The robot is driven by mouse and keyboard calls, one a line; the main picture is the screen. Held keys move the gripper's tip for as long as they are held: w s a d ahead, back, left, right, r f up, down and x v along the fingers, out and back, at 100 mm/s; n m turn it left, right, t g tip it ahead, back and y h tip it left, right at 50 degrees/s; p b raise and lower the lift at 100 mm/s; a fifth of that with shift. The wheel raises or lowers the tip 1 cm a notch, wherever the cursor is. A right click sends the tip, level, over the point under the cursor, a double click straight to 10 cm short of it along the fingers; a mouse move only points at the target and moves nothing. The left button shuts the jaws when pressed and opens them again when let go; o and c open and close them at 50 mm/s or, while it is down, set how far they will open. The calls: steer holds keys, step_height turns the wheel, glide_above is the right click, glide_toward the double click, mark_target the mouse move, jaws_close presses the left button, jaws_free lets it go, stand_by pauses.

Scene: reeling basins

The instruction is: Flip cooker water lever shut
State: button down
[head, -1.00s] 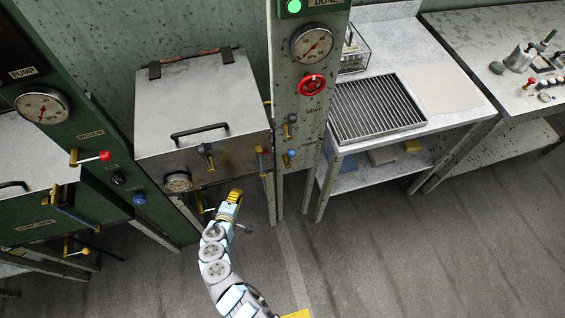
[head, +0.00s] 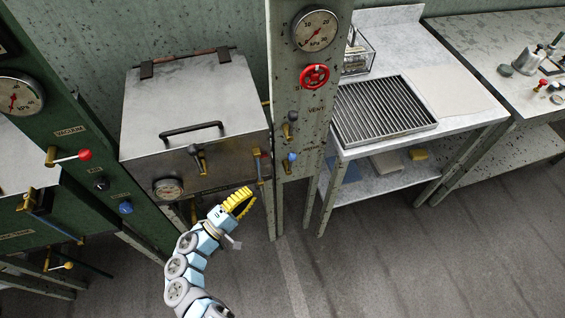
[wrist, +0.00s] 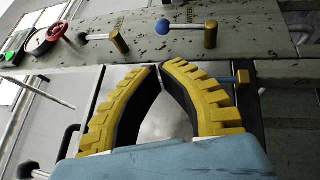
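The cooker is the metal box (head: 190,98) with a closed lid and a bar handle, left of the green post. A blue-knobbed lever (head: 290,158) with a brass hub is low on the post; in the wrist view its blue knob (wrist: 162,27) is just beyond my fingertips.
A second post lever (head: 289,130), a red wheel (head: 315,76) and a gauge (head: 316,29) are above the blue-knobbed lever. Another lever (head: 200,158) and a gauge (head: 168,188) are on the cooker front. A table with a grate (head: 384,109) stands right. The floor in front is open.

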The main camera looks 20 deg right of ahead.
steer(key=b+x, duration=0.1)
steer(key=x, duration=1.3)
steer(key=shift+r, duration=0.1)
stand_by(0.4)
